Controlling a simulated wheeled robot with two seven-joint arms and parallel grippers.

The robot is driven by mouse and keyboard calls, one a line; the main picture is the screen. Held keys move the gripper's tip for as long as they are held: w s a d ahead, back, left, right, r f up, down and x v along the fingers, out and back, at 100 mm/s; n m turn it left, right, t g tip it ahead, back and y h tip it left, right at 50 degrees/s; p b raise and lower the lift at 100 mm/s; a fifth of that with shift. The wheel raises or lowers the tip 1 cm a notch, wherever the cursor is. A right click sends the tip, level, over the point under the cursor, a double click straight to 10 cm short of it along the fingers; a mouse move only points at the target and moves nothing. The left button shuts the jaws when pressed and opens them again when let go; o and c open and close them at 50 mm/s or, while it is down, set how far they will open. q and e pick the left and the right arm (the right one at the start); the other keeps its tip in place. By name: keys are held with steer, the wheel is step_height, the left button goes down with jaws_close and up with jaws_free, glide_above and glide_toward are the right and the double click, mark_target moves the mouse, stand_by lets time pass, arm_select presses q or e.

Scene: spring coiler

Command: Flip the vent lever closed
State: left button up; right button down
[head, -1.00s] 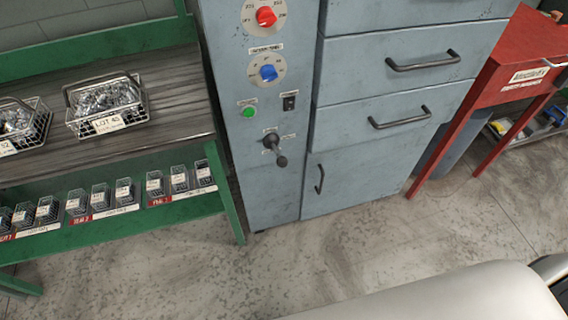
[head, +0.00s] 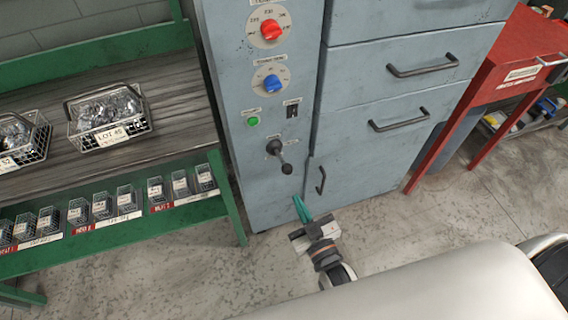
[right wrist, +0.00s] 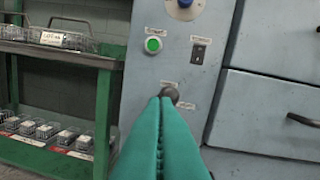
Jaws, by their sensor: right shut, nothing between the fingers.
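The vent lever (head: 280,158) is a dark handle with a round knob on the blue-grey cabinet's narrow front panel, below the green button. In the head view it slants down and to the right from its pivot. My right gripper (head: 301,206) has teal fingers, shut and empty, below the lever and apart from it in the head view. In the right wrist view the closed fingertips (right wrist: 160,101) point at the lever's knob (right wrist: 170,94), which shows just beyond them; I cannot tell whether they touch. The fingers hide the lever's lower part there. My left gripper is not in view.
Above the lever are a green button (head: 253,121), a black switch (head: 292,111), a blue dial (head: 271,83) and a red dial (head: 270,30). Drawers with bar handles (head: 424,66) are to the right. A green shelf rack (head: 225,190) with wire baskets stands left. The floor in front is clear.

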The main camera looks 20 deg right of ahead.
steer(key=shift+t, duration=0.6)
step_height(320, 180, up, 4)
steer(key=shift+w+d+r, duration=0.15)
steer(key=shift+r, duration=0.05)
steer(key=r+p, duration=0.2)
glide_above(289, 170)
steer(key=a, duration=0.1)
steer(key=f, duration=0.3)
steer(key=shift+s+d+f, duration=0.15)
steer(key=shift+s+f, duration=0.1)
steer(key=shift+s, duration=0.05)
steer(key=shift+s+d+f, duration=0.15)
steer(key=shift+f, duration=0.35)
